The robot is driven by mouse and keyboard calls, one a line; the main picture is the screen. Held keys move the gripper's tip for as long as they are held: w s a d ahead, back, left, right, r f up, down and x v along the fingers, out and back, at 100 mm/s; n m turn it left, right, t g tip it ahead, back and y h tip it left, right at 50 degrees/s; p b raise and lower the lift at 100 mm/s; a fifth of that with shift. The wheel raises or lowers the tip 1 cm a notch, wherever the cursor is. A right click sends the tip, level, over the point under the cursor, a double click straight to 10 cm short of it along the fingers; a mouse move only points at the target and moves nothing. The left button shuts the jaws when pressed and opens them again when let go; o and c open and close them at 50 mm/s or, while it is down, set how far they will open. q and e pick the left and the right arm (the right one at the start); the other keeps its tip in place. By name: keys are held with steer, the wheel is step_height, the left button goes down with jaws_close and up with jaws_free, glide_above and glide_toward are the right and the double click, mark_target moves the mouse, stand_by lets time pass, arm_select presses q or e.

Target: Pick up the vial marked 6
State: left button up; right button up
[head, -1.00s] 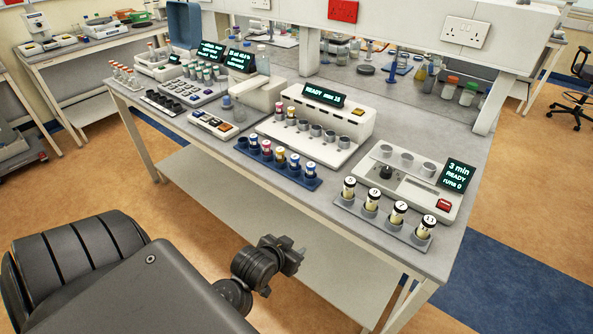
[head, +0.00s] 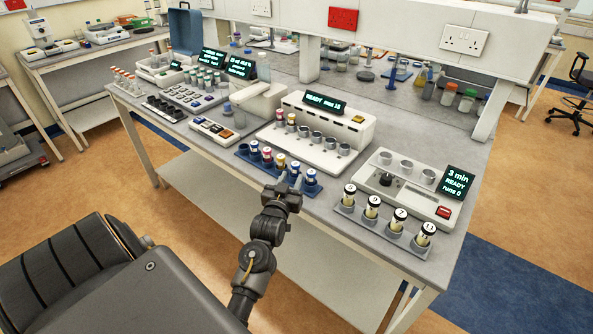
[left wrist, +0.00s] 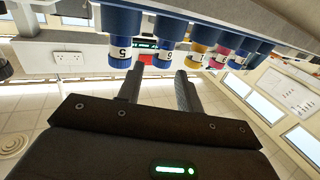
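A blue rack (head: 262,168) near the table's front edge holds a row of small vials with blue, red and yellow parts. I cannot clearly read a 6 on any of them. In the left wrist view, a blue vial marked 5 (left wrist: 120,52) is at the left. Another blue vial (left wrist: 163,52), its number unclear, stands beyond the gap between my fingertips. My left gripper (head: 283,190) is just in front of the rack's right half; it also shows in the left wrist view (left wrist: 159,88), open and empty, its fingers apart. My right gripper is out of view.
A grey rack (head: 382,233) with black-capped numbered vials stands to the right, before a device with a "3 min READY" screen (head: 456,182). A white machine (head: 320,140) with metal cups is behind the blue rack. A button panel (head: 213,131) is to the left.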

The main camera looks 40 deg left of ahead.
mark_target(294, 169)
arm_select(q)
steer(key=shift+x, duration=0.85)
steer(key=p+x, duration=0.2)
steer(key=x, duration=0.2)
steer(key=shift+w+a+f, duration=0.1)
steer(key=shift+a, duration=0.2)
steer(key=shift+w+a+f, duration=0.1)
steer(key=shift+w, duration=0.2)
steer(key=shift+c, duration=0.2)
steer(key=c, duration=0.7)
